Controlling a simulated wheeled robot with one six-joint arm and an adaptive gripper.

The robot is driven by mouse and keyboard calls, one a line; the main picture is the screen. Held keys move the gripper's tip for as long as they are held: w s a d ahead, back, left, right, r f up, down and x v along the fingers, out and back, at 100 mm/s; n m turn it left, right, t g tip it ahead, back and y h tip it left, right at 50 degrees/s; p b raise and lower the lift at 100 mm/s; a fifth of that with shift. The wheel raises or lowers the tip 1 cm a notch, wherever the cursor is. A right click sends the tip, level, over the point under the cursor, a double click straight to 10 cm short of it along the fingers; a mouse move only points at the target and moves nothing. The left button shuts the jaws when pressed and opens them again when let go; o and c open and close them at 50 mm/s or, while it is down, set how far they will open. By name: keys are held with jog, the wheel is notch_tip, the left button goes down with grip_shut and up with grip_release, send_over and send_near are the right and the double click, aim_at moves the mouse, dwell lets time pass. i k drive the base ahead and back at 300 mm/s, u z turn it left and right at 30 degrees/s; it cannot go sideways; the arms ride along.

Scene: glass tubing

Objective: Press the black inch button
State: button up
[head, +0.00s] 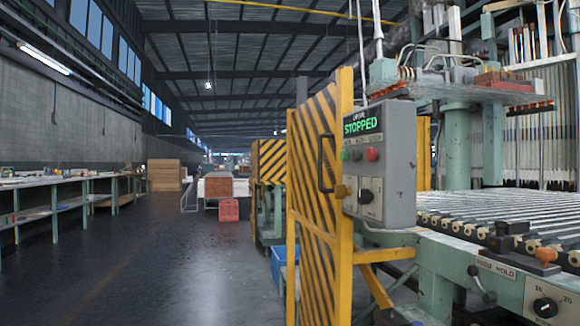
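A grey control box (386,160) is fixed at the right edge of a yellow-and-black striped guard panel (315,190). Its lit green display (362,125) reads STOPPED. Below the display is a row of three round buttons: a green button (345,155) at left, a small dark button (357,155) in the middle and a red button (372,154) at right. The small labels above them are too blurred to read surely. A black rotary knob (366,196) sits on a pale plate lower on the box. My gripper is not in view.
A roller conveyor (500,215) runs right of the box, with an orange-tipped lever (545,254) and a numbered dial (545,307) on its front. A black handle (324,162) projects from the guard panel. The dark floor (170,260) at left is open, beside a long workbench (60,182).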

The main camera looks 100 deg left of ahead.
aim_at(356, 155)
jog(key=u, duration=3.1)
